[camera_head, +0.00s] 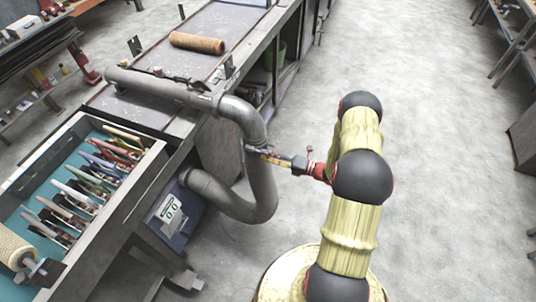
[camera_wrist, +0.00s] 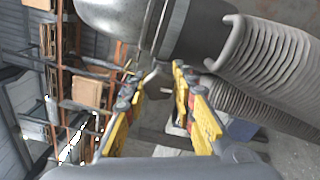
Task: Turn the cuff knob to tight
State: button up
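A grey tube bends down beside the bench, with a ribbed hose (camera_head: 261,190) below its elbow (camera_head: 241,112). In the wrist view a metal cuff band (camera_wrist: 172,28) circles the pipe just above my fingertips. A small pale lever-like part (camera_wrist: 153,74), probably the cuff knob, hangs under the band between my fingertips. My gripper (camera_head: 259,152) reaches in from the right at the tube's joint. In the wrist view its yellow fingers (camera_wrist: 157,78) stand apart, with a gap around that part. I cannot tell whether either finger touches it. The knob is too small to make out in the head view.
A blue box with a "0.0" display (camera_head: 171,212) sits by the hose's lower end. An open tool drawer (camera_head: 148,200) is at the left. A brown roll (camera_head: 197,43) lies on the bench.

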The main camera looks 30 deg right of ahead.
jog(key=o, duration=0.4)
jog(key=shift+d, duration=0.1)
jog(key=v, duration=1.2)
jog(key=shift+w, duration=0.1)
